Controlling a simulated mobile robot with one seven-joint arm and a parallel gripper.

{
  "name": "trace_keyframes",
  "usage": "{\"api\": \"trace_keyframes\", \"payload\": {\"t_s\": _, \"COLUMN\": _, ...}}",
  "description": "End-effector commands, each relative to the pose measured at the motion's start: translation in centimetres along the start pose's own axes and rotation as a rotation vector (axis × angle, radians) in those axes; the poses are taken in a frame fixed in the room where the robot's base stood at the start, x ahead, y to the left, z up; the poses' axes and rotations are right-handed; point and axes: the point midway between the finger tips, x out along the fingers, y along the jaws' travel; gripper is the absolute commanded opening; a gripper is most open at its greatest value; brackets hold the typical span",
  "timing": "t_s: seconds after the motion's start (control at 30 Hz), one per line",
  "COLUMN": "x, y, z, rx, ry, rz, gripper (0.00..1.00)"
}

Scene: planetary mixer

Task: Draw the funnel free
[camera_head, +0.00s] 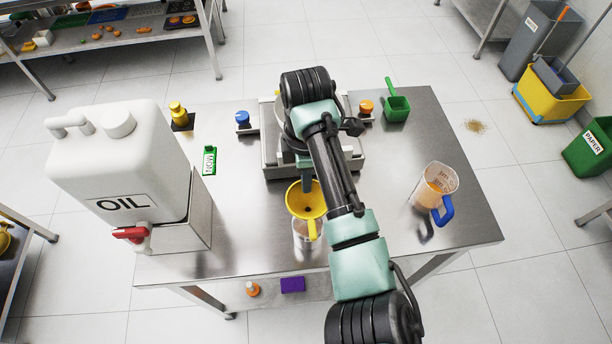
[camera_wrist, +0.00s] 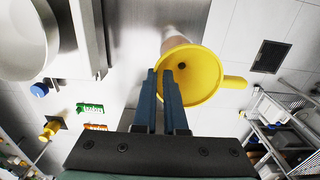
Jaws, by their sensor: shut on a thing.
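A yellow funnel (camera_head: 298,208) stands near the front middle of the steel table, below my arm in the head view. Its tab handle points toward the front edge. A clear container (camera_head: 301,238) shows beneath it; whether the spout is inside it I cannot tell. In the wrist view the funnel (camera_wrist: 208,65) opens toward the camera, its handle to the right. My gripper (camera_wrist: 166,76) is shut on the funnel's rim, at the side away from the handle. It also shows in the head view (camera_head: 306,184), partly hidden by my arm.
A large white oil canister (camera_head: 120,160) with a red tap stands on the left. A measuring jug (camera_head: 434,188) with a blue handle stands on the right. The mixer (camera_head: 272,158) is behind, mostly hidden by my arm. A green scoop (camera_head: 397,106) lies back right.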

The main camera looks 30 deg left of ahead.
Motion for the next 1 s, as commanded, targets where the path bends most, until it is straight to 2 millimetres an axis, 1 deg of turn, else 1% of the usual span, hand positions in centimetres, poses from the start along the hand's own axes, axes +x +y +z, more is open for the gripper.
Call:
{"api": "trace_keyframes", "payload": {"t_s": 0.47, "x": -0.3, "y": 0.0, "z": 0.0, "rx": 0.0, "ry": 0.0, "rz": 0.0, "gripper": 0.0}}
{"api": "trace_keyframes", "payload": {"t_s": 1.0, "x": -2.5, "y": 0.0, "z": 0.0, "rx": 0.0, "ry": 0.0, "rz": 0.0, "gripper": 0.0}}
